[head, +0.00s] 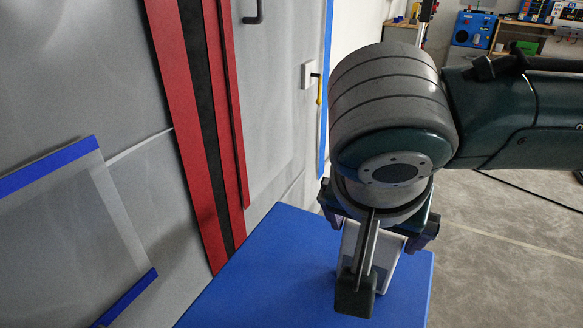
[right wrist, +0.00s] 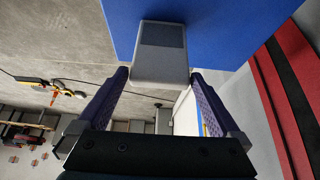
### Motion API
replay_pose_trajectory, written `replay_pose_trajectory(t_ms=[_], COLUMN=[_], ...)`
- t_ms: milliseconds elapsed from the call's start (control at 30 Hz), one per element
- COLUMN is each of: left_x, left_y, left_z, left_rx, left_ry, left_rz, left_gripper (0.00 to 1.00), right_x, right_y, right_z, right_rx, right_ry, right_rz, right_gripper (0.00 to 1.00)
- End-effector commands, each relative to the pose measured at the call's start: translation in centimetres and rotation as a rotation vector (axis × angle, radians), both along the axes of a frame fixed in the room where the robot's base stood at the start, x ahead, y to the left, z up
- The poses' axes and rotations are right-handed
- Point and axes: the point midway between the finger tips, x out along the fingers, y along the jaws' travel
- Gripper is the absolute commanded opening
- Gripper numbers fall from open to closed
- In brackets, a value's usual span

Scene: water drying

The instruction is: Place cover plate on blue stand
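My right gripper (right wrist: 160,72) points down over the flat blue stand (head: 265,275). A light grey, box-like piece with a darker panel, probably the cover plate (right wrist: 160,68), is between its ridged purple fingertips. The fingertips lie close along both sides of it; I cannot tell whether they press on it. In the head view the piece (head: 388,272) shows pale below my wrist, partly hidden by the arm, over the stand's right part. Whether it touches the stand is unclear. The blue stand also fills the top of the right wrist view (right wrist: 235,35). My left gripper is out of view.
A grey wall with red and black vertical strips (head: 205,120) rises left of the stand. A grey panel with blue edges (head: 65,235) is at lower left. Open concrete floor (head: 510,240) lies to the right. The stand's left and front surface is clear.

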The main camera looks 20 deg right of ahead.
Motion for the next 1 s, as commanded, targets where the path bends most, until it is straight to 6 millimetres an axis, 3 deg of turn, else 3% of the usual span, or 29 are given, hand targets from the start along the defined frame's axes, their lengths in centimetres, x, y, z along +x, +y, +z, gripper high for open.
replay_pose_trajectory(t_ms=[267,567,700,1000], left_x=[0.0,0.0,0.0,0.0], left_y=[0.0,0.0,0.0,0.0], left_z=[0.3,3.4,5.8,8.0], left_rx=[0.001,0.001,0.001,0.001], left_ry=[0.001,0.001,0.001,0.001], left_rz=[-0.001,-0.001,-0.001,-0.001], left_gripper=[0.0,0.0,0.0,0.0], right_x=[-0.1,-2.1,-3.1,-4.0], right_y=[0.1,2.6,3.7,4.9], right_z=[0.8,6.6,9.6,10.7], right_rx=[0.001,0.005,0.001,0.01], right_ry=[-0.001,0.0,0.0,0.011], right_rz=[0.001,0.002,0.0,0.015], right_gripper=[1.0,1.0,1.0,1.0])
